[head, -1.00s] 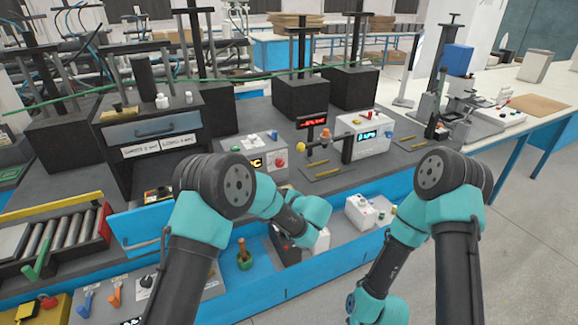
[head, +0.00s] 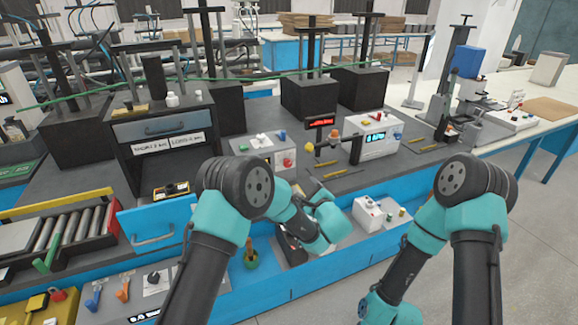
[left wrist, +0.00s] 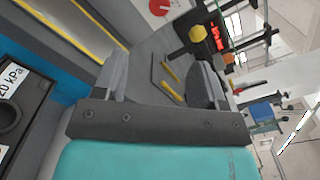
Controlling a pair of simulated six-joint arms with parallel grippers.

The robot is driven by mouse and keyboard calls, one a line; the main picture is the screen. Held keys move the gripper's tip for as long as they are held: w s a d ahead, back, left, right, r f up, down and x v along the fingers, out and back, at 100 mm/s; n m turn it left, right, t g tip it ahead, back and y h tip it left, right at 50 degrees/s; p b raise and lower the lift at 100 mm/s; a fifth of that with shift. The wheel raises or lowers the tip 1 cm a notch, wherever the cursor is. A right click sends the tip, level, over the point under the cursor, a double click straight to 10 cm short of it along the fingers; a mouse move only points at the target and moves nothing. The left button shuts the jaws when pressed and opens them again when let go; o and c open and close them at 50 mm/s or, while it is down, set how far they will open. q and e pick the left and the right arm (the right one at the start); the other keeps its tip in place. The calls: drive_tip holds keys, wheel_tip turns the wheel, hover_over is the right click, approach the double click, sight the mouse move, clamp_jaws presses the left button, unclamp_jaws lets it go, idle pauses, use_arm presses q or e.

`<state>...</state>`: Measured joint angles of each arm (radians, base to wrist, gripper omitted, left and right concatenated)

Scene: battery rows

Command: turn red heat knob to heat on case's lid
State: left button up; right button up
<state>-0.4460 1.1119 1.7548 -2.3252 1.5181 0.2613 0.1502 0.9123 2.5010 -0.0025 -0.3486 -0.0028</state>
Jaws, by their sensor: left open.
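The red knob (head: 288,162) is on the front of a pale case (head: 262,153) in the middle of the grey bench in the head view. It shows at the top edge of the left wrist view (left wrist: 160,6), partly cut off. The case's top has a few small knobs; its display is mostly behind my left arm. My left gripper (left wrist: 160,78) is open with nothing between its fingers in the left wrist view, the knob beyond and apart from the fingertips. My right gripper is out of view.
A white box with a blue display (head: 376,136) and a post with a red display (head: 320,122) stand right of the case. Yellow-marked strips (head: 335,174) lie on the bench. An open blue drawer (head: 155,225) is at left. A small white box (head: 372,213) sits lower right.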

sight(289, 164)
use_arm(q)
drive_tip(key=x, duration=1.6)
drive_tip(key=shift+w+a, duration=0.15)
drive_tip(key=shift+w, duration=0.05)
drive_tip(key=c, duration=0.9)
drive_tip(key=shift+m, duration=0.5)
drive_tip(key=m, duration=0.3)
drive_tip(key=shift+m, duration=2.5)
